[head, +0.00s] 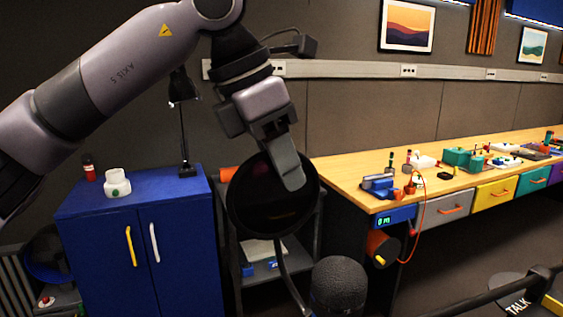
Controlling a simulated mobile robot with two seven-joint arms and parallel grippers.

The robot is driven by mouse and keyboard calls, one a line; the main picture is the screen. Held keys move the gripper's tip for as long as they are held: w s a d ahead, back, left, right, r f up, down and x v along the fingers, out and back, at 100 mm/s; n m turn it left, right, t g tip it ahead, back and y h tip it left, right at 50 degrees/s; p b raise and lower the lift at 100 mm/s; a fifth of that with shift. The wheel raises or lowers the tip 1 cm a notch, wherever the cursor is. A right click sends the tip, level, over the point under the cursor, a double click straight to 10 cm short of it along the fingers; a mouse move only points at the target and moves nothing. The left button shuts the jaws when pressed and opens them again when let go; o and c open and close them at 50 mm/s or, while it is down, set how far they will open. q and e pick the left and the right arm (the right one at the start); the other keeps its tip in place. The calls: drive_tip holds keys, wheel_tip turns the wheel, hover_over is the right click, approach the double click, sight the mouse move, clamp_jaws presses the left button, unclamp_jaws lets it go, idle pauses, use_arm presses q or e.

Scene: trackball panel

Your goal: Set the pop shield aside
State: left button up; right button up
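The pop shield (258,212) is a round black disc at the centre of the head view. A thin bent black gooseneck runs down from its lower rim, left of a dark mesh microphone (338,285) at the bottom edge. My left gripper (289,178) points down over the upper part of the disc. One finger lies across the front of the disc; the other is hidden, so I cannot tell whether it grips the rim. My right gripper is not in view.
A grey shelf cart stands behind the shield. A wooden bench (340,172) with several devices runs right. A TALK sign (518,304) is at bottom right.

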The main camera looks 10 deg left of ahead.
use_arm(q)
drive_tip(key=v, duration=0.7)
drive_tip(key=shift+r, duration=0.1)
idle(0.5)
